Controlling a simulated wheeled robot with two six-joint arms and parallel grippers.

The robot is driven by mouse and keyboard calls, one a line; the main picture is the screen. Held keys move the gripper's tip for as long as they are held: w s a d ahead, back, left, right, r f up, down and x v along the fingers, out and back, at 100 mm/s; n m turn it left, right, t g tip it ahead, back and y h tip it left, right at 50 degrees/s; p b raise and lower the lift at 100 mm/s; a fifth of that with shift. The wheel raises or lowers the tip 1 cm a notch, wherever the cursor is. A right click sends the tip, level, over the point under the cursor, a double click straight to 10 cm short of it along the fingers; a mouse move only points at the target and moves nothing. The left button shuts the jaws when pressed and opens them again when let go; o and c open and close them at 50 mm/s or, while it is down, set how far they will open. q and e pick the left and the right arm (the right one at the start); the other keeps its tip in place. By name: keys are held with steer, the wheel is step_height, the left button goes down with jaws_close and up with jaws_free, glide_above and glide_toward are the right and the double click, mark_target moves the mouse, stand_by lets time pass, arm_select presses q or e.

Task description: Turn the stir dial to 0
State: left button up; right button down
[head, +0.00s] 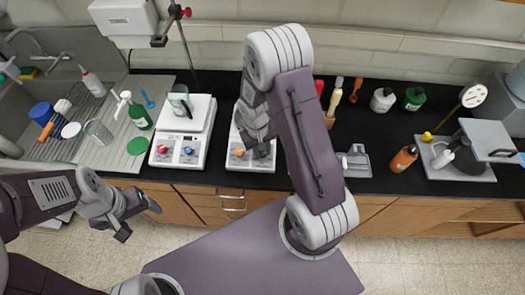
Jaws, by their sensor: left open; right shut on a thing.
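A white hot plate stirrer (234,164) stands at the front edge of the black bench, with an orange dial (239,152) and a green dial (263,154) on its front panel. My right gripper (261,146) reaches down over it and is shut at the green dial, which it partly hides. The dial's marks and labels are too small to read. My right arm hides much of the plate's top. My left gripper (137,211) is open and empty, in front of the bench at lower left, away from the stirrer.
A second hot plate stirrer (197,117), with red and blue dials and a glass beaker (180,102) on it, stands just to the left. A green bottle (139,117) and the sink are further left. An orange bottle (404,158) is at right.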

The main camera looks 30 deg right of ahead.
steer(key=shift+n+h+b, duration=0.3)
steer(key=shift+n+b, duration=0.1)
steer(key=shift+n, duration=1.4)
steer(key=c, duration=1.1)
jaws_free()
steer(key=shift+a, duration=0.1)
steer(key=shift+c, duration=0.2)
step_height(320, 180, up, 9)
steer(key=a+b, duration=0.1)
steer(key=shift+w+a, duration=0.15)
steer(key=shift+a, duration=0.05)
steer(key=shift+f, duration=0.15)
